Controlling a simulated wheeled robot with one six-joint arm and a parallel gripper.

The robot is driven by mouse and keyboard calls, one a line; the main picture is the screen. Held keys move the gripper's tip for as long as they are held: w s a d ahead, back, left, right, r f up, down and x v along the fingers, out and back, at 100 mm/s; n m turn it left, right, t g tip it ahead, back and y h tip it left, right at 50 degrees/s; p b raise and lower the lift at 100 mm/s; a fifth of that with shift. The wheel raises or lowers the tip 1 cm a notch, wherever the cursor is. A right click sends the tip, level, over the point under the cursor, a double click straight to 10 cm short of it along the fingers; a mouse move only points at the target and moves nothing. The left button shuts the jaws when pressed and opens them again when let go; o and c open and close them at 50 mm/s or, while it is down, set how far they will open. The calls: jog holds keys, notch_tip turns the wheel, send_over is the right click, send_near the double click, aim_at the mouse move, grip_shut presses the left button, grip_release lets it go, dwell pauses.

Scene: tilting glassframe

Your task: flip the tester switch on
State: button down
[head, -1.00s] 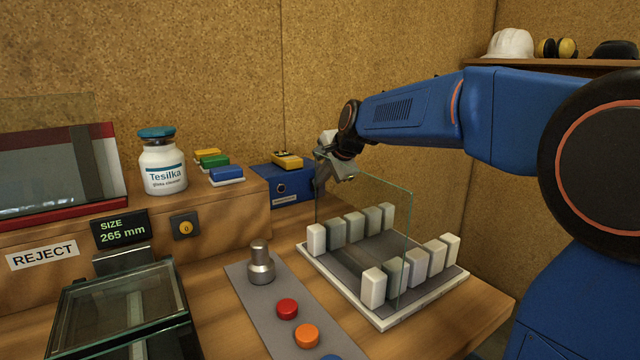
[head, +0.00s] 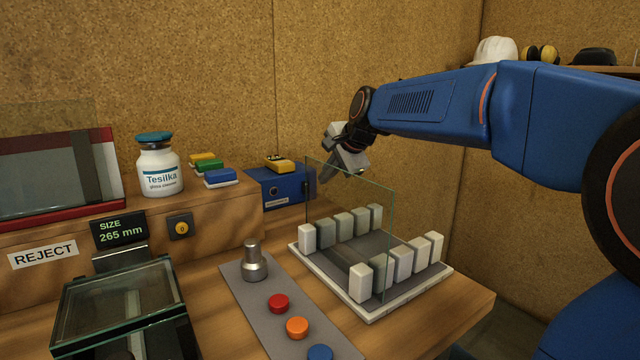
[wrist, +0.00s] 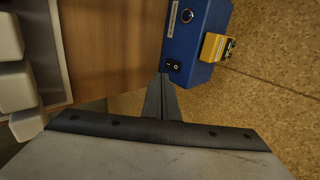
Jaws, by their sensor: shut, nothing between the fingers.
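The tester is a blue box (head: 280,190) at the back of the bench, with a yellow device (head: 278,164) on top. In the wrist view the box (wrist: 190,40) carries a black rocker switch (wrist: 173,65) on its front face, by the lower corner. I cannot tell which way the rocker is pressed. My gripper (head: 323,180) is shut and empty, just right of the box in the head view. In the wrist view its fingertips (wrist: 162,76) point at the box's edge, very near the switch. Whether they touch it is unclear.
An upright glass pane (head: 350,215) stands in a rack with several white blocks (head: 360,282), just in front of my gripper. A control panel with a grey knob (head: 254,262) and coloured buttons lies to the left. A cork wall (head: 370,45) rises behind.

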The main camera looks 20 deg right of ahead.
jog(key=v, duration=0.5)
jog(key=shift+s+d+f, duration=0.1)
jog(key=shift+f, duration=0.75)
